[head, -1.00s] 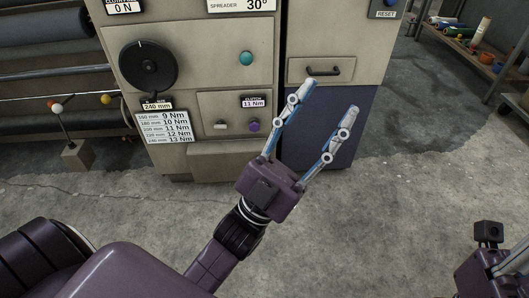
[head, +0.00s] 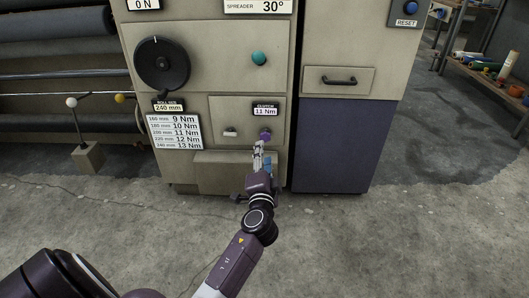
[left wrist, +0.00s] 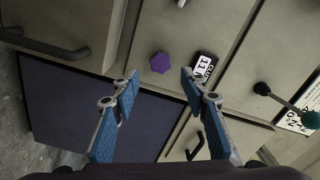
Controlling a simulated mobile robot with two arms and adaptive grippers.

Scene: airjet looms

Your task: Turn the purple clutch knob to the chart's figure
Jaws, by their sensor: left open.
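The purple clutch knob (head: 265,135) is on the cabinet panel, below the clutch display (head: 265,111), which reads 11 Nm. The chart (head: 174,132) lists roll sizes with figures from 9 to 13 Nm; its 240 mm row reads 13 Nm. The roll size label (head: 169,107) reads 240 mm. My left gripper (head: 259,151) is just below the knob in the head view. In the left wrist view the gripper (left wrist: 160,80) is open and empty, with the knob (left wrist: 159,63) beyond and between its fingertips, apparently untouched. My right gripper is out of view.
A light switch (head: 230,133) sits left of the knob. A drawer handle (head: 338,81) is to the right. A lever stand (head: 88,157) stands at the left. The floor in front is clear.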

